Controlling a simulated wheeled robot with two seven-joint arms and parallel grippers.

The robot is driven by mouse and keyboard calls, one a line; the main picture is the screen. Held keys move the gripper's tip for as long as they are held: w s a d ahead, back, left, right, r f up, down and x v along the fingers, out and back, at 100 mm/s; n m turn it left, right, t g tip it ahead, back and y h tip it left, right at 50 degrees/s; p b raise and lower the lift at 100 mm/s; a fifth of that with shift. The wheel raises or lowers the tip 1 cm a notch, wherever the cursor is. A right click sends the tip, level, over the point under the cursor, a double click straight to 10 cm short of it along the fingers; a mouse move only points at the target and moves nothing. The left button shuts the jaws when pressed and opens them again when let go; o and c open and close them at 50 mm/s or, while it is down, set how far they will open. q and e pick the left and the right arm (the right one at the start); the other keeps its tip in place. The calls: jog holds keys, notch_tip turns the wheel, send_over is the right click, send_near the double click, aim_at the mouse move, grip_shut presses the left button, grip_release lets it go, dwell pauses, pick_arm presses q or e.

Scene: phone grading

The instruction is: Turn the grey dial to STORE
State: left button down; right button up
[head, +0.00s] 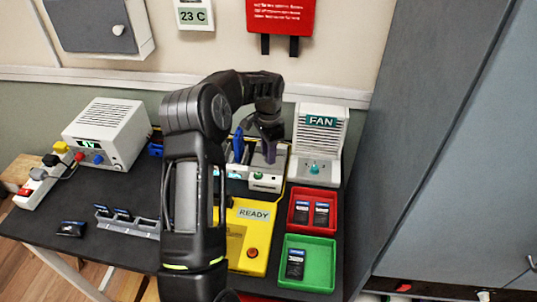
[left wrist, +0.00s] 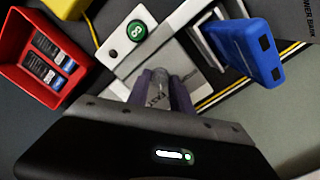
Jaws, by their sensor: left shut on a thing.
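The grey dial (left wrist: 160,76) sits on a pale grey and white unit (left wrist: 120,46). My left gripper (left wrist: 162,90) is shut on the dial, one dark purple finger on each side. In the head view my left gripper (head: 267,153) points down at the same unit (head: 266,182), behind the yellow READY device. The fingers and arm cover the dial there. The dial's labels and the word STORE cannot be read, so its setting cannot be told. My right gripper is not in view.
The fan (head: 320,140) stands close right of the gripper. A blue device (left wrist: 245,50) stands upright beside the unit. The yellow READY device (head: 249,240), red tray (head: 291,206) and green tray (head: 330,283) lie in front. A white power supply (head: 105,130) stands at left.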

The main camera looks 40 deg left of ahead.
pick_arm(q)
jog(key=n+b, duration=0.1)
jog(key=n, duration=0.2)
jog(key=shift+n, duration=0.3)
jog(key=n+b, duration=0.1)
jog(key=n, duration=0.2)
jog(key=shift+n, duration=0.3)
jog(key=n, duration=0.3)
jog(key=shift+n, duration=2.6)
jog(key=c, duration=1.1)
grip_release()
jog(key=shift+c, duration=0.2)
jog(key=shift+r, duration=0.1)
